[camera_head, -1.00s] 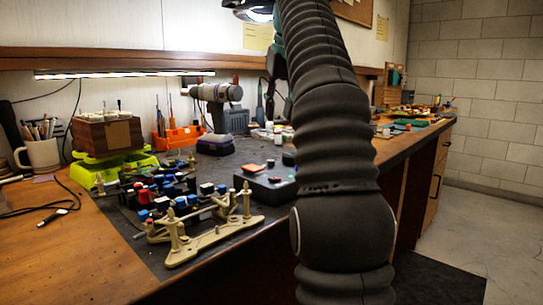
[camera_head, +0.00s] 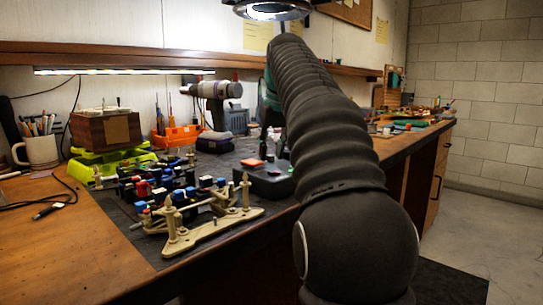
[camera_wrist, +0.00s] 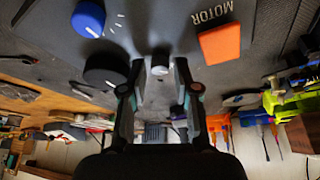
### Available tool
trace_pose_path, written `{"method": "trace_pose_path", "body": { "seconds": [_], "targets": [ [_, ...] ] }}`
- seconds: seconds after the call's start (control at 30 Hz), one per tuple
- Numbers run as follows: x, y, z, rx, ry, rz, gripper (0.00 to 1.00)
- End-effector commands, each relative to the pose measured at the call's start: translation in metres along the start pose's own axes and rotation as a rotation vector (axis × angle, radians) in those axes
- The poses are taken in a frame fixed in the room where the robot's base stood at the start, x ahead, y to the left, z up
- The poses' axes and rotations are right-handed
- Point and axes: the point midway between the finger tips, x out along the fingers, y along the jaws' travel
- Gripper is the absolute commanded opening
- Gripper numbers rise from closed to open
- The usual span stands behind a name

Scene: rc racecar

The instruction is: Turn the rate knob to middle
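The control box (camera_head: 268,182) is dark and sits on the bench, partly behind my arm in the head view. Its dark top (camera_wrist: 160,25) fills the upper wrist view. There, a blue knob (camera_wrist: 89,18) with white tick marks is at upper left. A black knob (camera_wrist: 105,70) with a white line is below it. I cannot read a label naming the rate knob. An orange switch (camera_wrist: 219,43) sits beside the word MOTOR, and a small silver toggle (camera_wrist: 160,66) is between. My gripper (camera_wrist: 158,76) is open, its fingers apart around the toggle's position in the picture; contact is unclear.
A beige chassis part (camera_head: 210,230) and several small coloured pieces lie left of the box. A drill (camera_head: 216,100), an orange tool holder (camera_head: 178,136) and a mug (camera_head: 38,152) stand farther back. The bench's front edge runs close to my arm.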

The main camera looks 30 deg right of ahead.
Motion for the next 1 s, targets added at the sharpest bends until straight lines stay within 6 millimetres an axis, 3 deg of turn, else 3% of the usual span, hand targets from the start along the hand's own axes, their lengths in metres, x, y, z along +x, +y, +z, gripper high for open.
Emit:
{"method": "trace_pose_path", "body": {
  "seconds": [0.37,0.5,1.0],
  "targets": [
    [0.0056,-0.0001,-0.0002,0.000,0.001,0.000,0.31],
    [0.0056,-0.0001,-0.0002,0.000,0.001,0.000,0.01],
    [0.0030,-0.0014,-0.0010,0.072,0.000,0.031,0.00]
  ]
}}
